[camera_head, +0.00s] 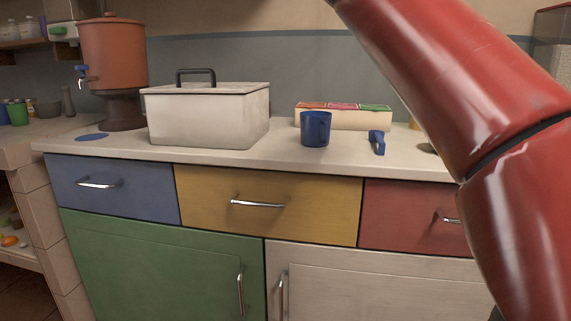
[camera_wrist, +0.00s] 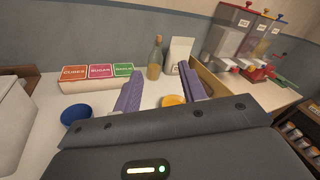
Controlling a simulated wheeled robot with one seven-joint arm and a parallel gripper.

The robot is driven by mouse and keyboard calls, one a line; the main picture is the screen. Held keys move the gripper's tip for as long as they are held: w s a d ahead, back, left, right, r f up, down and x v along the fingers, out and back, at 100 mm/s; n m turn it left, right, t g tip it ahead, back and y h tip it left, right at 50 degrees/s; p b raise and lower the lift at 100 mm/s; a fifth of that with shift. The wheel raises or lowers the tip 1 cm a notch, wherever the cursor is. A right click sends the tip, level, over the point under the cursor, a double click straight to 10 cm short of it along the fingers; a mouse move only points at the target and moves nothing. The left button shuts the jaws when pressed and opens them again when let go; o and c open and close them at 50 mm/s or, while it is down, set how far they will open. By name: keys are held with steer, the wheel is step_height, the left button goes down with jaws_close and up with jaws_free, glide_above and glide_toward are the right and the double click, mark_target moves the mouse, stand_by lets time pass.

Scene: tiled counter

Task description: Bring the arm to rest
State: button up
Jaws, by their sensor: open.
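My red arm crosses the right side of the head view, and its end is outside that picture. My gripper (camera_wrist: 162,90) shows in the wrist view with its two purple-grey fingers spread wide apart. It is open, with nothing held between the fingers. Beyond the fingers are the pale counter top (camera_wrist: 45,100) and an orange-yellow round thing (camera_wrist: 173,101), which is partly hidden by the gripper body. A blue round thing (camera_wrist: 76,115) is to the left of the left finger.
On the counter (camera_head: 200,158) stand a lidded white box (camera_head: 205,115), a blue mug (camera_head: 315,129), a blue-handled thing (camera_head: 377,142) and a labelled box (camera_head: 345,118). A clay dispenser (camera_head: 112,55) is at left. A bottle (camera_wrist: 155,58) and dispensers (camera_wrist: 232,35) stand farther back.

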steer(key=a+f+n+t+y, duration=0.2)
steer(key=a+n+t+y, duration=0.55)
steer(key=a+n, duration=1)
step_height(320, 180, down, 11)
steer(key=s+a+n+g+y+p, duration=0.1)
steer(key=n+y, duration=0.2)
steer(key=n, duration=0.3)
steer(key=s+a+n+g+y, duration=0.1)
steer(key=s+n+g+y, duration=0.1)
steer(key=n, duration=0.5)
steer(key=s+d+f+n+g+h, duration=0.1)
steer(key=s+d+f+n+g, duration=0.1)
steer(key=s+d+f+g, duration=0.2)
steer(key=s+d+f+n+g+h, duration=0.1)
steer(key=s+d+f+n+g, duration=0.2)
steer(key=s+f, duration=0.7)
steer(key=s+d+f+n+g+h, duration=0.1)
steer(key=s+d+f+g, duration=0.5)
steer(key=f, duration=1.5)
steer(key=s+d+n+p, duration=0.1)
steer(key=d, duration=0.2)
steer(key=shift+s+d+f, duration=0.15)
steer(key=shift+s+d, duration=0.15)
steer(key=shift+d, duration=0.1)
steer(key=shift+n+g, duration=0.25)
